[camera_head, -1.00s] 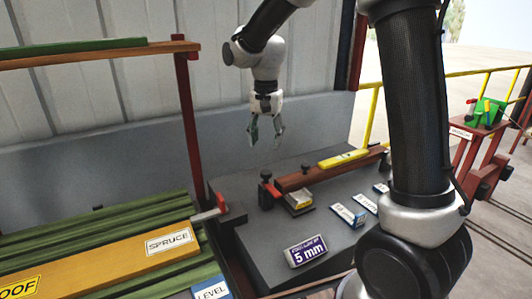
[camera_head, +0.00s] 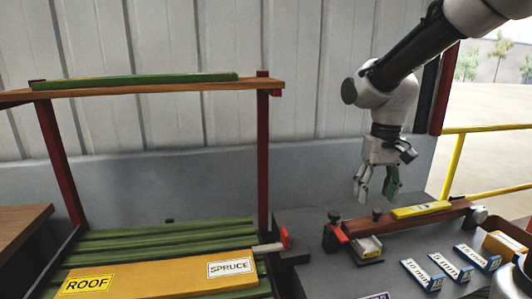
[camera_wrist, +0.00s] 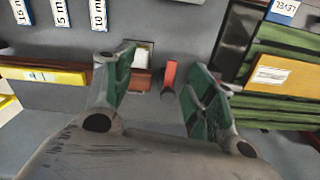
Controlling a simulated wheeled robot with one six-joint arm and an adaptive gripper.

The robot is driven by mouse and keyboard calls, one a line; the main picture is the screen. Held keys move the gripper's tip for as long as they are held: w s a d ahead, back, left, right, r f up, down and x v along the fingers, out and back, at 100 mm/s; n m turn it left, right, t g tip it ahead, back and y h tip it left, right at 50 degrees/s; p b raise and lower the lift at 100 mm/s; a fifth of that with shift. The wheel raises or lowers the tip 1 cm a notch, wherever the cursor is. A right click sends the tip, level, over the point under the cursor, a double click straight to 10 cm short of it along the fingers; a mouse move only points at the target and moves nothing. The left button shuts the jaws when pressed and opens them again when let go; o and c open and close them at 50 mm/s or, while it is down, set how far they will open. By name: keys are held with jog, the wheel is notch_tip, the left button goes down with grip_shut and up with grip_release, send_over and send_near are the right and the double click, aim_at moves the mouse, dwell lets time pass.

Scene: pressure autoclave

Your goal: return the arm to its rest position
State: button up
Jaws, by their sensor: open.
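My gripper (camera_head: 376,186) hangs from my arm above the grey bench at the right in the head view, fingers pointing down. Its two green-padded fingers are apart with nothing between them. In the wrist view my gripper (camera_wrist: 165,90) also shows open and empty, with the bench below it. Beneath it in the head view is a reddish-brown wooden bar (camera_head: 400,226) with a yellow level (camera_head: 421,210) on top. A red clamp handle (camera_head: 340,233) is at the bar's left end. The gripper is clear of all of these.
Several labelled blocks (camera_head: 450,266) lie on the grey bench. At the left, a yellow SPRUCE/ROOF board (camera_head: 160,279) rests on green slats (camera_head: 170,238). A shelf (camera_head: 150,93) on red posts carries a green piece (camera_head: 135,81). A yellow railing (camera_head: 453,163) stands at the right.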

jog(key=s+d+r+t, duration=0.2)
jog(key=s+d+r, duration=0.1)
jog(key=s, duration=0.4)
jog(key=s+d+r+t, duration=0.2)
jog(key=s+d+r, duration=0.1)
jog(key=s+d, duration=0.3)
jog(key=s, duration=0.2)
jog(key=shift+s, duration=0.3)
